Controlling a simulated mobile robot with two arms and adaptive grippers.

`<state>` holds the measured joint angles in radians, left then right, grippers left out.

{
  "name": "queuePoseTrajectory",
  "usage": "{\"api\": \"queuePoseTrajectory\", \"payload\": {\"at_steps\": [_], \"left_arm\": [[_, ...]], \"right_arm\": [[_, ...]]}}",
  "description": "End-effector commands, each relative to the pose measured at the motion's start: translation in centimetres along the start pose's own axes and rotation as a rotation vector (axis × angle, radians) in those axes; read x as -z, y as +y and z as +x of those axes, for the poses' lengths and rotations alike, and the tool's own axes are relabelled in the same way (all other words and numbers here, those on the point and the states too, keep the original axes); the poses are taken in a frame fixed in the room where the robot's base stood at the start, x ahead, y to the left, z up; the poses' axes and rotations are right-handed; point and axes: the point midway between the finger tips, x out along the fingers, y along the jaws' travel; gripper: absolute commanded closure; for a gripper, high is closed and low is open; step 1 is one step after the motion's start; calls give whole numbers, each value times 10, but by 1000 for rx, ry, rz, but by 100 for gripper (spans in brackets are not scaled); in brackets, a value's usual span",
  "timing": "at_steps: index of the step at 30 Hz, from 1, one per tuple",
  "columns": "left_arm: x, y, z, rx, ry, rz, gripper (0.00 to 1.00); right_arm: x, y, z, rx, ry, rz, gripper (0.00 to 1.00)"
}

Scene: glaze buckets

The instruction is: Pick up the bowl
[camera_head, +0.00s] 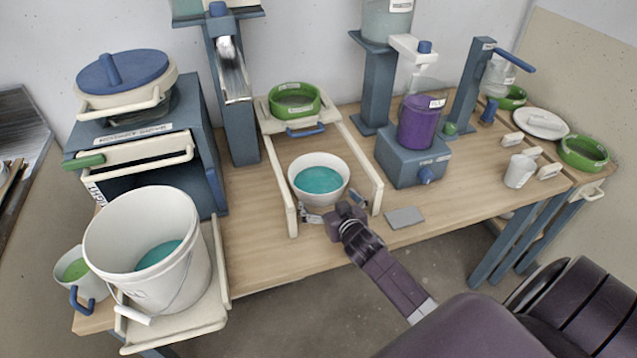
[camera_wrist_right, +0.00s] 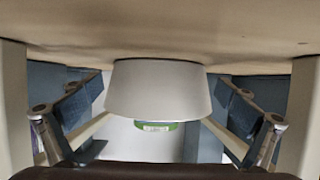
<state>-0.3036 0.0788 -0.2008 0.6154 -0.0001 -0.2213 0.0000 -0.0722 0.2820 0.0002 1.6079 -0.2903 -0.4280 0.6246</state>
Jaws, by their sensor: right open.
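The white bowl (camera_head: 318,199) holds teal liquid and stands upright on the wooden table, between the two rails of a cream frame. My right gripper (camera_head: 338,210) is at the near side of the bowl, low over the table, with its fingers apart. In the right wrist view, which is upside down, the bowl (camera_wrist_right: 157,90) is centred between the two spread fingers. The fingers appear apart from its wall, and nothing is held. My left gripper is not in view.
Cream rails (camera_head: 366,168) flank the bowl closely. A green dish (camera_head: 294,112) sits behind it on the frame. A grey plate (camera_head: 404,217) lies to the right. A large white bucket (camera_head: 190,275) stands at the left, and a blue stand (camera_head: 410,160) holds a purple cup (camera_head: 418,125).

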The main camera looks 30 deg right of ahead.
Motion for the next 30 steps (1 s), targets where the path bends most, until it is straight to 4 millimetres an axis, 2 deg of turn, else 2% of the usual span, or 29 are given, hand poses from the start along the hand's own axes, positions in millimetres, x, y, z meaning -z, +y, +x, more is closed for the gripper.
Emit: {"api": "queuePoseTrajectory", "payload": {"at_steps": [4, 10, 27, 30], "left_arm": [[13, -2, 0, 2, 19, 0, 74], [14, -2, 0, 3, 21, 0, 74], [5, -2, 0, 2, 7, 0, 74], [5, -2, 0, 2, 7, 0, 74]], "right_arm": [[-1, 0, 8, 0, -2, 1, 0], [-1, 0, 8, 0, -1, 0, 0], [-1, 0, 7, 1, -1, 0, 62], [4, -1, 7, 2, 8, 0, 63]]}}
